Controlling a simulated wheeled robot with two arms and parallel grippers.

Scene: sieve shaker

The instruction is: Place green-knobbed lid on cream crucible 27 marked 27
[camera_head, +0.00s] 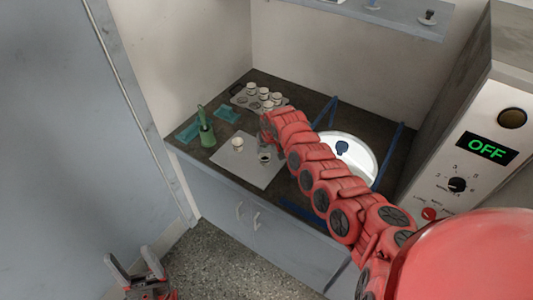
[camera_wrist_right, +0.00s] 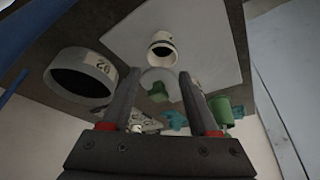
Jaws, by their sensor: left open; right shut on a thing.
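My right gripper (camera_wrist_right: 158,95) is shut on a pale lid (camera_wrist_right: 159,75) with a green knob (camera_wrist_right: 158,92), which sits between its fingers. In the head view this gripper (camera_head: 265,135) is over the pale mat, partly hidden by my arm. A cream crucible (camera_wrist_right: 163,52) with an open dark mouth is beyond the lid, apart from it; its mark is too small to read. A larger-looking pale crucible (camera_wrist_right: 82,78) is at left with an upside-down number, possibly 26. In the head view, crucibles (camera_head: 238,144) and (camera_head: 265,158) stand on the mat. My left gripper (camera_head: 135,268) is open and empty, low at left.
The pale mat (camera_head: 245,173) lies on the dark counter. A tray (camera_head: 239,99) with several crucibles stands behind. A green holder (camera_head: 207,137) and teal pieces (camera_head: 187,133) are at left. A round white lid (camera_head: 358,157) with a blue knob and blue rods (camera_head: 393,150) are at right.

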